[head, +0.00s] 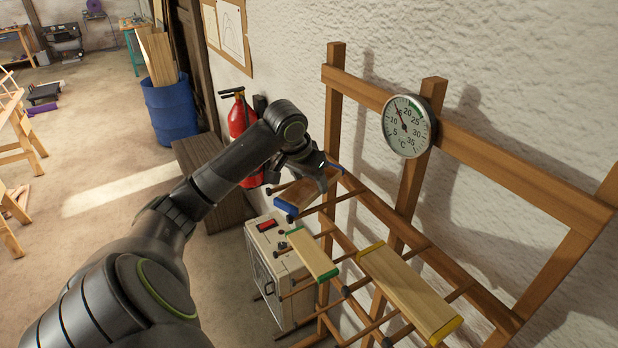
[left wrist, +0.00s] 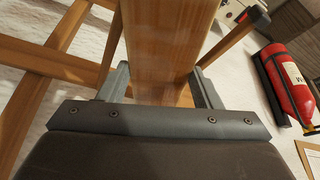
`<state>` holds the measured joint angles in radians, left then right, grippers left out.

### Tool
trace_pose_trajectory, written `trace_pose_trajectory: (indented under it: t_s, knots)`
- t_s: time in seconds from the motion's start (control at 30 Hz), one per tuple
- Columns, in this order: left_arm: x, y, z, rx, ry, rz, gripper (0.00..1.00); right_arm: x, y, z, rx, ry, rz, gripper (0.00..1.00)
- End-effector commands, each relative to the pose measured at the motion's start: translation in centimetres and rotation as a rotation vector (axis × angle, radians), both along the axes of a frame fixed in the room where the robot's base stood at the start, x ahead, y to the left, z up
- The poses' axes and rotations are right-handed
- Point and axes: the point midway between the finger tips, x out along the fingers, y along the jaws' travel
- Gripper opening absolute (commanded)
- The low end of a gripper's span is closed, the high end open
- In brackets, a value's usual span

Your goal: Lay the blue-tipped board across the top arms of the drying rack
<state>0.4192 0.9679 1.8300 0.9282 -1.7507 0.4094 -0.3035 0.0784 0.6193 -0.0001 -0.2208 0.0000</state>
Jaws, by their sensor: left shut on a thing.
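The blue-tipped board (head: 299,193) is a brown plank with blue ends, at the upper left end of the wooden drying rack (head: 500,160). My left gripper (head: 322,180) is shut on it. The left wrist view shows the plank (left wrist: 168,40) between the two fingers (left wrist: 162,82). In the head view the board lies over thin dark-tipped arms of the rack; I cannot tell whether it touches them. My gripper hides part of it. My right gripper is not in view.
A green-tipped board (head: 312,254) and a yellow-tipped board (head: 408,290) lie on rack arms nearer me.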

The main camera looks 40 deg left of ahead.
Motion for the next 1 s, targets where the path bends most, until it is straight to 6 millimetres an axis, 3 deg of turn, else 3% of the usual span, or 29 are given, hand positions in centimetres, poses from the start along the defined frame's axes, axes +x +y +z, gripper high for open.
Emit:
trace_pose_trajectory:
  t_s: [0.23, 0.27, 0.47, 0.77, 1.0]
  knots:
    - [0.0, 0.0, -0.5, 0.000, 0.000, 0.000, 0.29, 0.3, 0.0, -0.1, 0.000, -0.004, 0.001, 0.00]
    - [0.0, 0.0, -0.5, 0.000, 0.000, 0.000, 0.60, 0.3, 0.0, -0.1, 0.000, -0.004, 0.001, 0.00]
    - [0.0, 0.0, -0.5, 0.001, 0.000, 0.000, 0.84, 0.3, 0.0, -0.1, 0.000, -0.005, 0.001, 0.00]
    - [-0.1, 0.0, -0.4, 0.001, 0.000, 0.000, 0.84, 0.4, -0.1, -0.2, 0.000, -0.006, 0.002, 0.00]
    - [-1.1, 0.0, 2.1, 0.007, -0.003, 0.000, 0.84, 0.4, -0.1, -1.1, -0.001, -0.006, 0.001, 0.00]
